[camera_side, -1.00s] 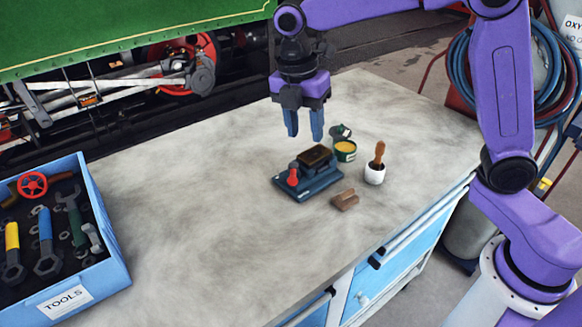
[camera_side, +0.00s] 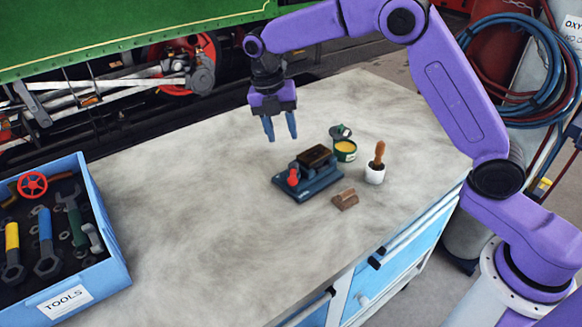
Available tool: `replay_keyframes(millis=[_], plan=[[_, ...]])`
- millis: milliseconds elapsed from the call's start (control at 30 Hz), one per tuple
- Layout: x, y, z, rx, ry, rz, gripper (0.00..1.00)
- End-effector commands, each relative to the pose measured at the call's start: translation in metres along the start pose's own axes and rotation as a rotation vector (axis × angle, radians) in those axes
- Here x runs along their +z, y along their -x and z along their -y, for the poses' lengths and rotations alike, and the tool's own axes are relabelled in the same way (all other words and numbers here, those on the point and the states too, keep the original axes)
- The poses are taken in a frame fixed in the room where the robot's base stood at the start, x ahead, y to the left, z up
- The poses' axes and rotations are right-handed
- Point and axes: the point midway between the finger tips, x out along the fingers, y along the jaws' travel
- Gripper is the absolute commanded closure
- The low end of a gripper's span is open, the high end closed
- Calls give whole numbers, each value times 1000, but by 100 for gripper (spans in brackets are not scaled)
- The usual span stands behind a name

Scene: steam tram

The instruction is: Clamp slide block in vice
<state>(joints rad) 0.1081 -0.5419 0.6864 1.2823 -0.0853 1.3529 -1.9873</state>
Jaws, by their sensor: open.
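The vice (camera_side: 322,183) is a low dark blue-grey tool with a red handle (camera_side: 293,178), standing on the workbench right of centre. A dark block with a brownish top (camera_side: 315,155), which looks like the slide block, sits at the vice's jaws. I cannot tell how tightly the jaws hold it. My gripper (camera_side: 282,137) is open and empty, its blue fingers pointing down. It hangs above the bench, up and left of the vice, apart from it.
A small brown block (camera_side: 345,200) lies in front of the vice. An open green tin (camera_side: 345,151) and a white pot with a wooden-handled tool (camera_side: 375,173) stand to the right. A blue tool box (camera_side: 115,262) is at the left. The bench (camera_side: 190,200) between is clear.

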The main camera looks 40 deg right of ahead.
Motion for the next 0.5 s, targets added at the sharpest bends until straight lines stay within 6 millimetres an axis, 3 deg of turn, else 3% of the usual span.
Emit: replay_keyframes(millis=[500], plan=[[0,-93,1,-2,-1,0,57]])
